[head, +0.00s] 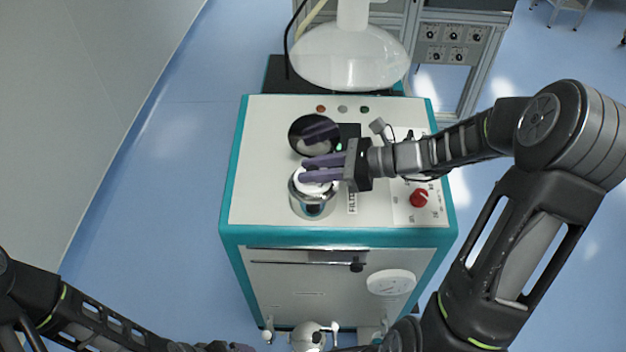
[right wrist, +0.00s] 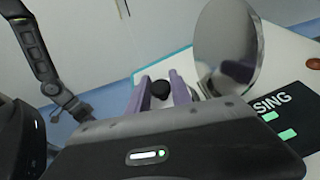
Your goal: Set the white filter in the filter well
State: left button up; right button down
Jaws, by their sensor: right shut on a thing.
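The white filter (head: 319,186) shows in the head view just under the fingers of my right gripper (head: 306,168), at the mouth of a shiny metal cylinder, the filter well (head: 313,208). The gripper is shut on it. How deep the filter sits in the well is hidden by the fingers.
A round reflective lid (head: 313,134) stands open behind the well; it is close beside the fingers in the right wrist view (right wrist: 228,50). The white machine top (head: 262,150) has a red knob (head: 418,197) at right and a white vessel (head: 350,57) behind. Its left side is clear.

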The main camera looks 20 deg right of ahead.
aim_at(314, 186)
jog(key=shift+f, duration=1.9)
jog(key=shift+f+b, duration=0.35)
jog(key=shift+f, duration=0.2)
jog(key=shift+s, duration=0.1)
jog(key=c, duration=1.4)
grip_release()
jog(key=shift+f, duration=0.15)
jog(key=shift+c, duration=0.2)
